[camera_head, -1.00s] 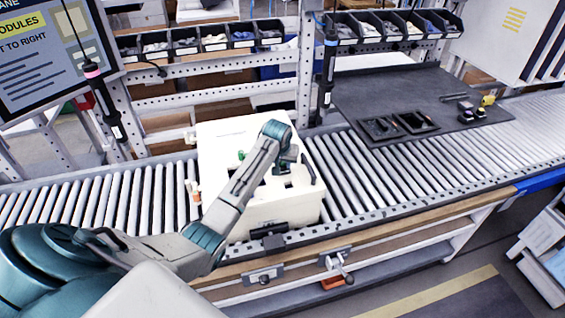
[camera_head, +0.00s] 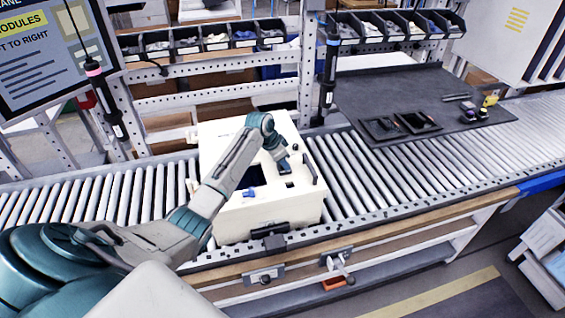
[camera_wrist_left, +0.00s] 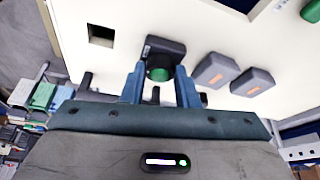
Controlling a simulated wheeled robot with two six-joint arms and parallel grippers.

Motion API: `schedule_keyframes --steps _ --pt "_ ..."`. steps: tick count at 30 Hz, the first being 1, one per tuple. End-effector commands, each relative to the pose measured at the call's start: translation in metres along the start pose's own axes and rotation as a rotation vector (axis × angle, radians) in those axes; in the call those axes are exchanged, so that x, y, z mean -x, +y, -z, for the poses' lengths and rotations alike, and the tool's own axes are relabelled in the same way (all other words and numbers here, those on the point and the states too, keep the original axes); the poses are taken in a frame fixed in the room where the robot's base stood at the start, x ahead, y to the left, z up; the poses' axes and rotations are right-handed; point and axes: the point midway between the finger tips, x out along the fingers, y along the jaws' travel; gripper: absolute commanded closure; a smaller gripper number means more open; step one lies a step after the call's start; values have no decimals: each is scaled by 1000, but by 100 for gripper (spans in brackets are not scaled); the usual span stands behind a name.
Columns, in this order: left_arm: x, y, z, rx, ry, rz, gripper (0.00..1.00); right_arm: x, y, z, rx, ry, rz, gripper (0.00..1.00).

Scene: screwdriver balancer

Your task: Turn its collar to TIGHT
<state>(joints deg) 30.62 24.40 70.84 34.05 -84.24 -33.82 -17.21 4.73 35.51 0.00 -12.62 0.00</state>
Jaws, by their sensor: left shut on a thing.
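My left gripper (camera_head: 286,166) is over the cream-coloured housing (camera_head: 265,212) on the roller conveyor. In the left wrist view its two blue fingers (camera_wrist_left: 159,80) stand on either side of a green round piece (camera_wrist_left: 160,73) set against a dark square block (camera_wrist_left: 163,50). The gripper is shut on this green piece, which may be the collar. I can read no TIGHT mark in either view. In the head view the arm and fingers hide the held piece. My right gripper is not in view.
Two grey blocks with orange marks (camera_wrist_left: 214,71) sit right of the fingers in the wrist view. A hanging tool (camera_head: 330,70) is behind the housing. A dark mat (camera_head: 400,95) with small trays lies to the right. The rollers beside the housing are clear.

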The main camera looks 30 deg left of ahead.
Motion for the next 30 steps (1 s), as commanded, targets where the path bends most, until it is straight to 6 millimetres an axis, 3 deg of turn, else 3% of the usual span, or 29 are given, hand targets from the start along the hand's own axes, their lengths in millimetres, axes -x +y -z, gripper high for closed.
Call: schedule_keyframes --steps 18,30 --pt "-3 -5 1 -492 1 -204 95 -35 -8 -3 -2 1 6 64" --pt "-1 -6 2 -637 1 -263 95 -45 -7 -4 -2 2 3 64"
